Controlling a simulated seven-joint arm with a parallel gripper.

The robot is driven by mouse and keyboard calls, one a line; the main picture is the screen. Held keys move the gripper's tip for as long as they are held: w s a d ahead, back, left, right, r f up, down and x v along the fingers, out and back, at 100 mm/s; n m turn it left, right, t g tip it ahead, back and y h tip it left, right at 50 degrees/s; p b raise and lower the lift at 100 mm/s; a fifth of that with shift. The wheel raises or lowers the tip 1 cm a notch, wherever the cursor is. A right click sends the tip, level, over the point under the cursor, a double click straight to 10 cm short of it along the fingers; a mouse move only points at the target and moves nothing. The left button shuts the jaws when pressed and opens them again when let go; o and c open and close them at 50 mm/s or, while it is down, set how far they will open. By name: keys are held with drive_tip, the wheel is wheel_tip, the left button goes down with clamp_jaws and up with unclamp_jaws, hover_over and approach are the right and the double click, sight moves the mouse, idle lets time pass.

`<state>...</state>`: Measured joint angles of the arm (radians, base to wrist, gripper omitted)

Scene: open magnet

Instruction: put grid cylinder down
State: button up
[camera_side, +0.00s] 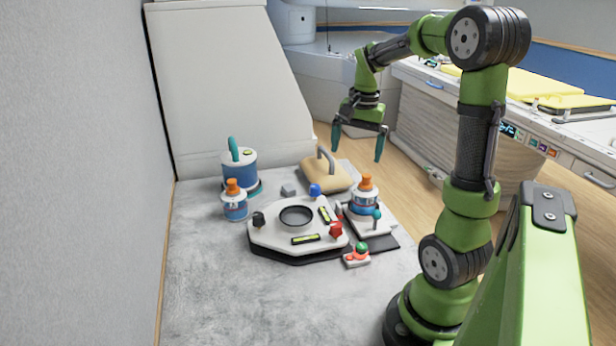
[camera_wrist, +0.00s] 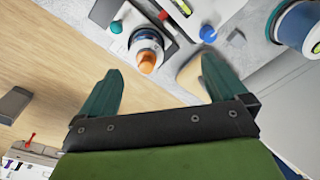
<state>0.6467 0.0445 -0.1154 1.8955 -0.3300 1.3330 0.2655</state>
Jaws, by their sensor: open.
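A blue and white cylinder with a teal handle (camera_side: 240,170) stands upright on a low round base at the back left of the table. It is probably the grid cylinder, though no grid pattern can be made out. In the wrist view, a blue and white round body (camera_wrist: 299,24), likely the same one, is cut off at the top right. My gripper (camera_side: 358,142) is open and empty, held high above the back right of the table and well apart from the cylinder. Its two teal fingers (camera_wrist: 160,62) are spread wide in the wrist view.
An orange-capped bottle (camera_side: 235,205) stands before the cylinder; another (camera_side: 364,200) stands on a small stand at right. A tan block with a grey handle (camera_side: 325,173) lies behind. A white plate with a black ring (camera_side: 270,236) sits mid-table. The front table (camera_side: 240,300) is clear.

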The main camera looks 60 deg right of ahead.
drive_tip(key=s+a+r+n+t, duration=0.1)
drive_tip(key=a+n, duration=0.3)
drive_tip(key=a, duration=0.5)
drive_tip(key=s+a+r+n+t+y, duration=0.1)
drive_tip(key=a+n+t, duration=0.2)
drive_tip(key=a, duration=0.6)
drive_tip(key=a+r+n+t+y, duration=0.1)
drive_tip(key=a+n+t, duration=0.1)
drive_tip(key=a+n, duration=0.3)
drive_tip(key=a, duration=0.4)
drive_tip(key=shift+s+r, duration=0.25)
drive_tip(key=shift+s, duration=0.15)
drive_tip(key=shift+a, duration=0.1)
